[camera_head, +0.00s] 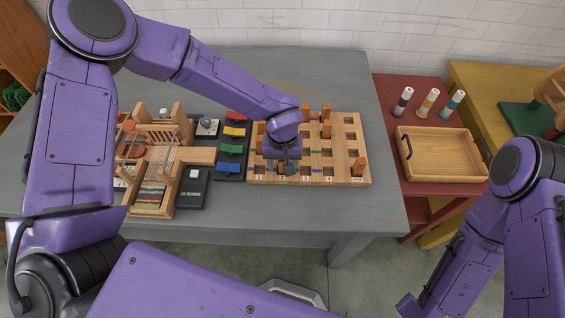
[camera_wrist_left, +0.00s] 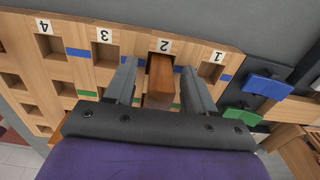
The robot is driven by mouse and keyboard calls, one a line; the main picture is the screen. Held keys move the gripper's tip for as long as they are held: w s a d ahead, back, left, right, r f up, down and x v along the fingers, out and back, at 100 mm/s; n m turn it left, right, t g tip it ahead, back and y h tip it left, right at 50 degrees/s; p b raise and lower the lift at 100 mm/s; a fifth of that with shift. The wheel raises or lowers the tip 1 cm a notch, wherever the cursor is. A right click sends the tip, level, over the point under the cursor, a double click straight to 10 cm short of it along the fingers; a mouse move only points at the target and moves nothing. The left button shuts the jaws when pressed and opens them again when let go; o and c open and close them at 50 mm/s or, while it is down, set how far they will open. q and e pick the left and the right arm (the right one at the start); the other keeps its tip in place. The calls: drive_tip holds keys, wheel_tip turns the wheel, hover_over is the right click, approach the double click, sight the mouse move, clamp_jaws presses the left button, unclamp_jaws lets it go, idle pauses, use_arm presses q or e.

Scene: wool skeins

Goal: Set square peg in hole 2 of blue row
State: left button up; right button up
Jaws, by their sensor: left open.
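The wooden peg board (camera_head: 350,133) lies on the grey table, with number labels 1 to 4 along its front edge. In the left wrist view a brown square peg (camera_wrist_left: 160,78) stands at hole 2 of the blue row, beside label 2. How deep it sits I cannot tell. My left gripper (camera_head: 287,168) is over the board's front row. In the wrist view its fingers (camera_wrist_left: 160,85) are open on either side of the peg, with gaps. In the head view the gripper hides this peg. Blue-row holes 3 (camera_wrist_left: 106,60) and 4 (camera_wrist_left: 47,45) are empty. My right gripper is out of view.
Coloured blocks (camera_head: 232,149) and a small wooden loom (camera_head: 153,190) are to the left. A wooden tray (camera_head: 437,178) is on the red table to the right.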

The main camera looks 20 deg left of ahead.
use_arm(q)
wheel_tip(320, 180, up, 12)
drive_tip(key=shift+f, duration=0.1)
